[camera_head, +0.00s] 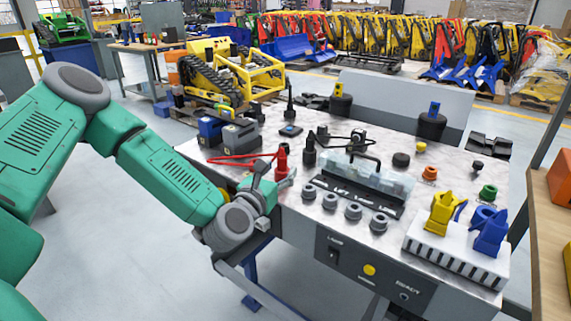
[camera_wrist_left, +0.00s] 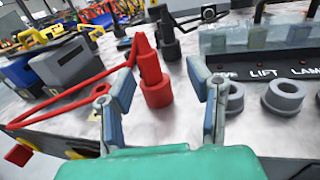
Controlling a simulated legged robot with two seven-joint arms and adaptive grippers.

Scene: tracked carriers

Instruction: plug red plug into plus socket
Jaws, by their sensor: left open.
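The red plug (camera_head: 282,162) stands upright on the worktable, with a red cable (camera_head: 232,157) lying to its left. In the left wrist view the red plug (camera_wrist_left: 152,78) appears between and just beyond the finger tips. My left gripper (camera_head: 272,181) is open and empty at the table's front edge, close to the plug. Its two fingers (camera_wrist_left: 160,100) are spread apart in the wrist view, and I see no contact. Several grey ring sockets (camera_head: 330,201) line the table's front; one shows in the wrist view (camera_wrist_left: 283,97). I cannot tell which is the plus socket. My right gripper is not in view.
A black plug (camera_head: 308,152) stands just right of the red one. A clear-covered block (camera_head: 366,178) sits behind the sockets. Batteries (camera_head: 240,134) stand at the left back. A white rack (camera_head: 455,250) holds yellow and blue clamps at the right.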

